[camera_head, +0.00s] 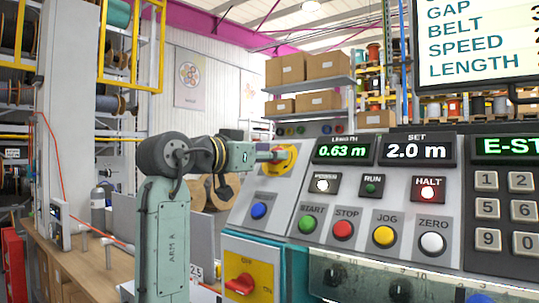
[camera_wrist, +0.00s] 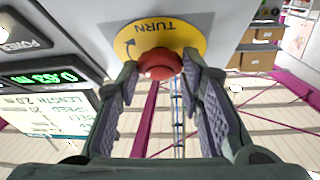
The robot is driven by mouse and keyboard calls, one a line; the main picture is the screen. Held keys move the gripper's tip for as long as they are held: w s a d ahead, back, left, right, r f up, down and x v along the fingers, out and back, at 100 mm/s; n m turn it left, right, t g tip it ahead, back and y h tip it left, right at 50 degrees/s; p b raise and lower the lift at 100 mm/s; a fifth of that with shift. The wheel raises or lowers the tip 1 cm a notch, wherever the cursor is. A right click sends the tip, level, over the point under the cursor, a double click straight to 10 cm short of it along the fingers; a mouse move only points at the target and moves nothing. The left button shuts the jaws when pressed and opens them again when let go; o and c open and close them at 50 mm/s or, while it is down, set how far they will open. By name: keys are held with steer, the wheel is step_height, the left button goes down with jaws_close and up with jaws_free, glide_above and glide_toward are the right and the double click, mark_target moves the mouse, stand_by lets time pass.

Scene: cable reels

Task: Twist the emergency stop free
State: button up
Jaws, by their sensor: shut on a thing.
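The emergency stop is a red mushroom button (camera_wrist: 160,64) on a round yellow plate (camera_wrist: 184,36) marked TURN with an arrow, seen in the wrist view. In the head view the yellow plate (camera_head: 288,166) is at the upper left of the sloped control panel, and the button is mostly hidden by my gripper. My gripper (camera_head: 272,156) reaches it from the left. In the wrist view my gripper's two padded fingers (camera_wrist: 160,72) sit either side of the button, shut on it at their tips.
The panel (camera_head: 400,190) holds START, STOP, JOG and ZERO buttons, a lit HALT lamp (camera_head: 429,189) and a keypad (camera_head: 507,210). A red rotary switch (camera_head: 240,284) on a yellow plate is below. A wooden bench (camera_head: 80,268) lies to the left.

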steer(key=shift+w+a+m+g+h, duration=0.1)
steer(key=shift+m+g+h, duration=0.6)
steer(key=shift+m, duration=0.7)
steer(key=shift+a+m+g+h, duration=0.1)
steer(key=shift+m+g+h, duration=0.3)
steer(key=shift+m+g, duration=0.75)
steer(key=shift+m+t, duration=0.25)
steer(key=shift+m, duration=0.1)
steer(key=o, duration=1.2)
steer(key=shift+c, duration=0.2)
steer(key=v, duration=1.2)
